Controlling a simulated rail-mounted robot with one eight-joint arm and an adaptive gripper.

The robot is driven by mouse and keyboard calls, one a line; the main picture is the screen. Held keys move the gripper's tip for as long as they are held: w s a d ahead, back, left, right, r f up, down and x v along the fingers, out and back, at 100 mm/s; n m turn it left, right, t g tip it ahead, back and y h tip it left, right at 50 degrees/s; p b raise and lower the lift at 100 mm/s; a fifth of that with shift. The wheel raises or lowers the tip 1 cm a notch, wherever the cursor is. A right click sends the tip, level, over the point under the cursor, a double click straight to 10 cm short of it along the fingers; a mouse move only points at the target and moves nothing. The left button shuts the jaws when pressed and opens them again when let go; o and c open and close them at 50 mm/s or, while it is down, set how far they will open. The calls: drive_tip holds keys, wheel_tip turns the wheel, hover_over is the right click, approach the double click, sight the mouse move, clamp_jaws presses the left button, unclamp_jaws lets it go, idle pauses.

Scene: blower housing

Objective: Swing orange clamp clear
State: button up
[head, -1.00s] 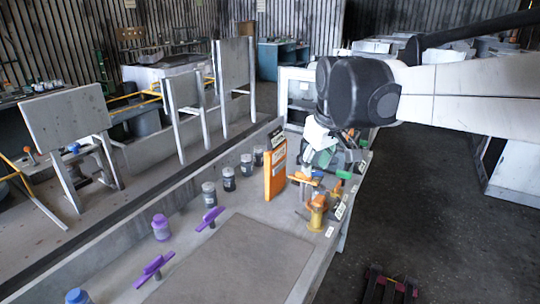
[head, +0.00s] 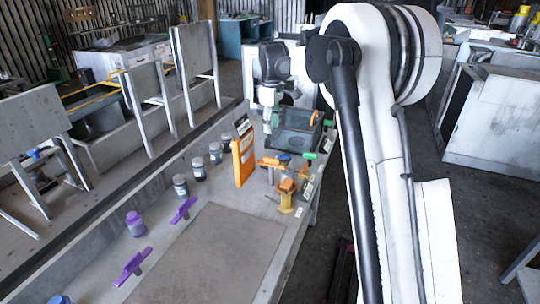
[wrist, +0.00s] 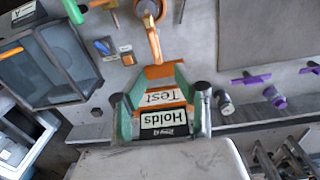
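An orange clamp body (head: 286,187) stands at the right edge of the bench. An orange lever (head: 269,162) lies just behind it. I see nothing gripped.
The orange board (head: 243,158) stands upright left of the clamp. A dark open box (head: 298,130) is behind, close to my gripper. Several jars (head: 180,186) line the left side, with purple handles (head: 131,266) nearer. A flat grey mat (head: 205,255) is bare.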

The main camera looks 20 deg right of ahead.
sight(271, 158)
drive_tip(key=shift+n, duration=0.3)
drive_tip(key=f, duration=0.5)
drive_tip(key=w+f, duration=0.1)
drive_tip(key=f, duration=0.4)
drive_tip(key=w+d+f+p, duration=0.1)
drive_tip(key=f, duration=0.5)
drive_tip(key=shift+w, duration=0.1)
clamp_jaws()
